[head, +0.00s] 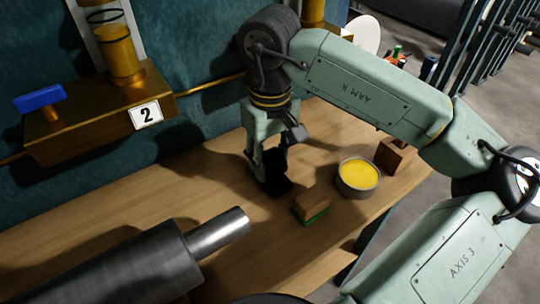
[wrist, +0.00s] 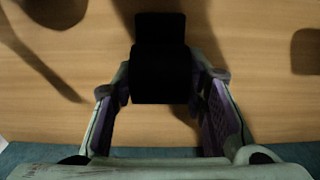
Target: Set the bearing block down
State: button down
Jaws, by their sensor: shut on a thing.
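The bearing block (head: 279,187) is a black block at my gripper's tips over the wooden bench (head: 240,275). In the wrist view the black block (wrist: 160,70) sits between the two fingers, with its narrower part pointing away from me. My gripper (head: 269,168) points down and is shut on it; both fingers (wrist: 162,92) press its sides. The block is low, close to the bench top; I cannot tell whether it touches. Part of it is hidden behind the fingers in the head view.
A brown block with a green underside (head: 311,206) stands just right of the bearing block. A round tin of yellow stuff (head: 358,177) and another brown block (head: 394,155) stand farther right. A grey steel roll (head: 140,264) fills the lower left. A brass fixture (head: 100,115) juts from the wall.

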aim_at(270, 155)
jog(key=shift+f+b, duration=0.2)
jog(key=shift+b, duration=0.1)
jog(key=c, duration=1)
grip_release()
jog(key=shift+o, duration=0.2)
jog(key=shift+r, duration=0.1)
notch_tip(270, 155, up, 12)
jog(key=shift+r, duration=0.15)
